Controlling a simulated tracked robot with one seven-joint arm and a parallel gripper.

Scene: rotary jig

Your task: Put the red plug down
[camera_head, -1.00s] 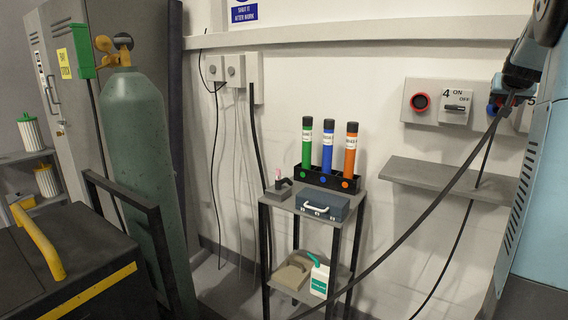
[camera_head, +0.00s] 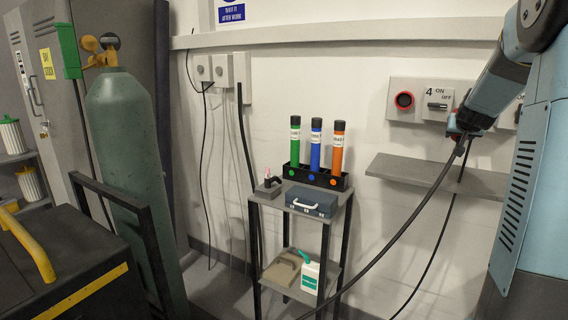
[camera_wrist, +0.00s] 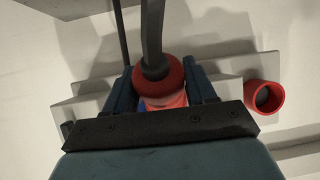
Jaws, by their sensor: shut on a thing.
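The red plug (camera_wrist: 172,75) sits between the two fingers of my gripper (camera_wrist: 160,92) in the wrist view, with a thick dark cable (camera_wrist: 152,30) running from it. My gripper is shut on the plug. In the head view my gripper (camera_head: 462,132) is at the right, in front of the wall panel and above the grey wall shelf (camera_head: 425,173). The plug is too small to make out clearly there. Its front end is hidden in the wrist view, so I cannot tell its exact gap to the panel.
A red socket (camera_head: 404,100) sits on the panel beside the ON/OFF switch (camera_head: 438,104). The wall shelf looks bare. The stand (camera_head: 268,194) holds several tubes and a blue case (camera_head: 311,202). A gas cylinder (camera_head: 130,150) stands left. The cable (camera_head: 410,230) hangs across the front.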

